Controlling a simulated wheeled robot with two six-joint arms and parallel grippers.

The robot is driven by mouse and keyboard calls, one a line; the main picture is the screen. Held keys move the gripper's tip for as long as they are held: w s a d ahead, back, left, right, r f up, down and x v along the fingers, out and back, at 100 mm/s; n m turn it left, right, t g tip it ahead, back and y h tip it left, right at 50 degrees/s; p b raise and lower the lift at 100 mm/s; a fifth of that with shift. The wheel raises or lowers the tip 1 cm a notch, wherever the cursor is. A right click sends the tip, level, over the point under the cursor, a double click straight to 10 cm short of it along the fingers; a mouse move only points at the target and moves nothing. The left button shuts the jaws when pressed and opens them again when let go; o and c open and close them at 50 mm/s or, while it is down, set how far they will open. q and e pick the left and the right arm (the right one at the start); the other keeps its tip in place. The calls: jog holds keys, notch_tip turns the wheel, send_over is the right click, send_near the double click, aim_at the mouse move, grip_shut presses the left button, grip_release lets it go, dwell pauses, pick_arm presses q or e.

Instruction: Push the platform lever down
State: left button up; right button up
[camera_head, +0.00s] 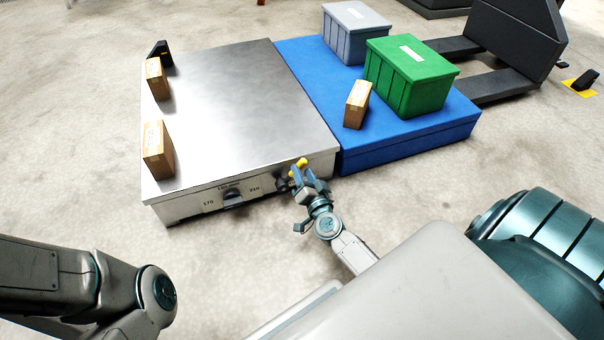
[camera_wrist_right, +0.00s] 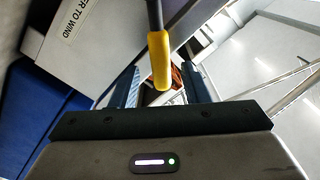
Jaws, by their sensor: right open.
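The platform lever has a yellow grip (camera_head: 299,164) and stands out at the front right of the steel platform (camera_head: 240,100). My right gripper (camera_head: 307,177) is open, right at the lever, in front of the platform's front right corner. In the right wrist view, the yellow grip (camera_wrist_right: 160,60) on its dark rod shows in line with the gap between the two open fingers (camera_wrist_right: 160,92). I cannot tell whether the fingers touch it. My left arm shows at the lower left, but its gripper is out of view.
Two small cartons (camera_head: 158,150) stand on the platform's left side. A dark knob (camera_head: 233,199) with number marks is on its front face. A blue base (camera_head: 400,146) adjoins on the right, bearing a green crate (camera_head: 412,75), a grey crate (camera_head: 354,32) and a carton (camera_head: 358,104).

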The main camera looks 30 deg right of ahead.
jog(key=shift+w+d, duration=0.1)
jog(key=shift+w, duration=0.4)
grip_shut()
jog(key=shift+d+f, duration=0.1)
jog(key=shift+f, duration=0.05)
jog(key=shift+s+d+f+m+b, duration=0.1)
jog(key=shift+d+f+m+b, duration=0.35)
jog(key=shift+f+m+b, duration=0.9)
jog(key=shift+s+d+f+m+b, duration=0.15)
jog(key=shift+d+f+m+b, duration=0.5)
jog(key=shift+m, duration=1.25)
jog(key=shift+s+d+f+m+b, duration=0.1)
jog(key=shift+d+f+m+b, duration=0.15)
jog(key=shift+f+m+b, duration=0.8)
jog(key=shift+f+m+p, duration=0.2)
jog(key=shift+m+p, duration=0.2)
jog(key=shift+m, duration=0.3)
